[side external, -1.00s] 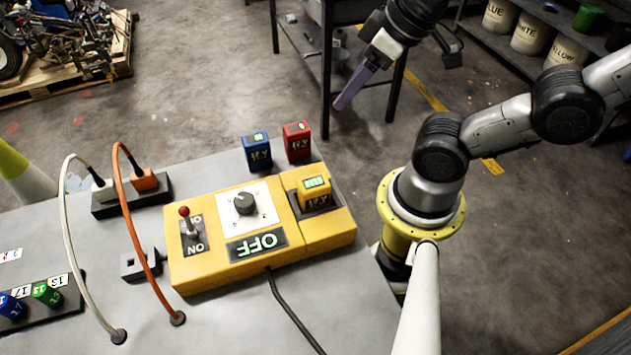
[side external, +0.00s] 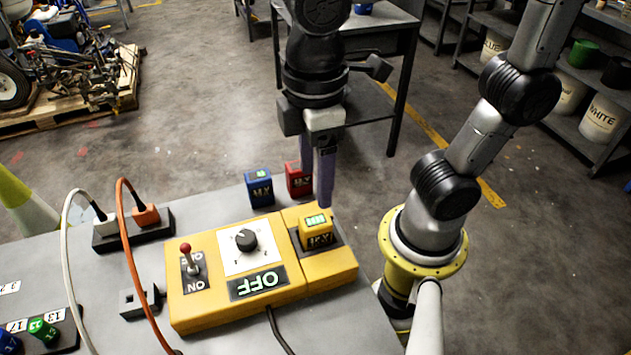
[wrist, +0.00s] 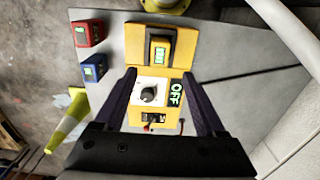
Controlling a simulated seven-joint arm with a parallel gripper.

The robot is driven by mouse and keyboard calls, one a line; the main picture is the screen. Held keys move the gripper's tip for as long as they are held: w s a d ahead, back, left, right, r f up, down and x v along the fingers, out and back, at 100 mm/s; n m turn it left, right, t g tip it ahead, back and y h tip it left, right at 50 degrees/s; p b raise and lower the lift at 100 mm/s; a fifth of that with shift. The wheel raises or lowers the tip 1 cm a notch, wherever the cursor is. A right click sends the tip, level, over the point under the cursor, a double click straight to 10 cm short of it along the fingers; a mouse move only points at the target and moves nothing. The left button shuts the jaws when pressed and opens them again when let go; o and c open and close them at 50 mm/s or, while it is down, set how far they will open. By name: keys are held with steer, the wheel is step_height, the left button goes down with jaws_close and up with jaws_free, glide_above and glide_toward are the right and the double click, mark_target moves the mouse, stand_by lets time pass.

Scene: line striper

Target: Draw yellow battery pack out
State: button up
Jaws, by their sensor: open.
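The yellow battery pack (side external: 316,230) sits in a dark socket in the right part of the yellow control box (side external: 203,309). A small green display is lit on its top. It also shows in the wrist view (wrist: 160,52), ahead of the fingertips. My gripper (side external: 317,186) is open and empty, pointing down, with its purple fingers behind and above the pack. In the wrist view, my gripper (wrist: 158,78) has its two fingers spread on either side of the box's dial panel. The fingers appear apart from the pack.
A blue pack (side external: 260,188) and a red pack (side external: 298,180) stand behind the box, the red one close to my fingers. The box carries a red-knobbed lever (side external: 189,260), a dial (side external: 246,240) and an OFF label. Orange and white cables (side external: 124,255) arch at the left.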

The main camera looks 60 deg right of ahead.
mark_target(315, 221)
steer(key=shift+f, duration=4.9)
jaws_close()
